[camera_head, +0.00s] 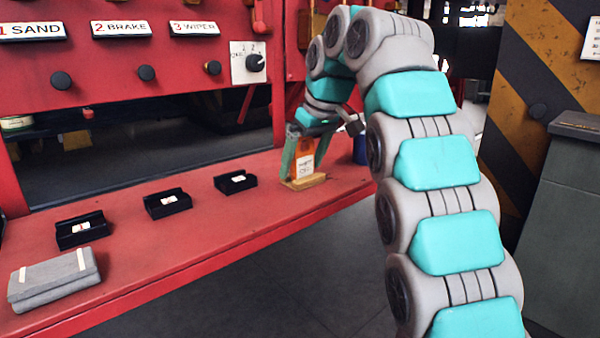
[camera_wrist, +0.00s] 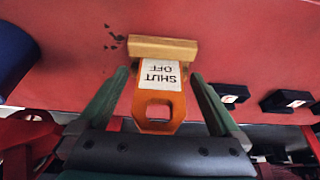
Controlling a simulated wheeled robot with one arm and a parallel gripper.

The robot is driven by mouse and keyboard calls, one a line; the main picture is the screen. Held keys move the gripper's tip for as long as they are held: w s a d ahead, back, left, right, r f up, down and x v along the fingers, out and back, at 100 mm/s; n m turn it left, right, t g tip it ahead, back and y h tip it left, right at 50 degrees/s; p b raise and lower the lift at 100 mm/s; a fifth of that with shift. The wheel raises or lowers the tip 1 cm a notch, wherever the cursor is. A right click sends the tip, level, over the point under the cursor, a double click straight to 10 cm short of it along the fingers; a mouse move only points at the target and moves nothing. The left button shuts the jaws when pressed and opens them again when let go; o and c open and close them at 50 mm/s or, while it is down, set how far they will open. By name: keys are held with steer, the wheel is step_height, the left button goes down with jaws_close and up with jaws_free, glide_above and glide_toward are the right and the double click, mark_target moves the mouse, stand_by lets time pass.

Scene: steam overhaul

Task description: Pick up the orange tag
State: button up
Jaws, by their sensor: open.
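The orange tag (camera_head: 304,160) stands upright on a small wooden base (camera_head: 303,182) on the red bench, with a white label on it. In the wrist view the orange tag (camera_wrist: 158,103) has a rectangular hole at its end, and its label reads "SHUT OFF" upside down. The wooden base also shows in the wrist view (camera_wrist: 162,48). My gripper (camera_head: 303,165) reaches down over the tag. In the wrist view my gripper (camera_wrist: 163,78) has its two green fingers apart, one on each side of the tag, with a gap on both sides.
Three black holders (camera_head: 168,203) with white labels stand in a row left of the tag on the red bench (camera_head: 230,220). A grey box (camera_head: 54,279) lies at the front left. A blue object (camera_head: 360,150) is close to the right of the tag. A red panel with knobs rises behind.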

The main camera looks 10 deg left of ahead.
mark_target(303, 139)
steer(key=shift+f, duration=0.1)
steer(key=c, duration=1.5)
steer(key=shift+o, duration=0.2)
step_height(303, 139, up, 4)
steer(key=p, duration=0.4)
steer(key=shift+s+f, duration=0.15)
steer(key=s+d+r+b, duration=0.1)
steer(key=s+d+b, duration=0.2)
steer(key=s, duration=1.1)
steer(key=d, duration=0.3)
steer(key=shift+s+r+b, duration=0.2)
steer(key=shift+s+b, duration=0.05)
steer(key=shift+b, duration=0.1)
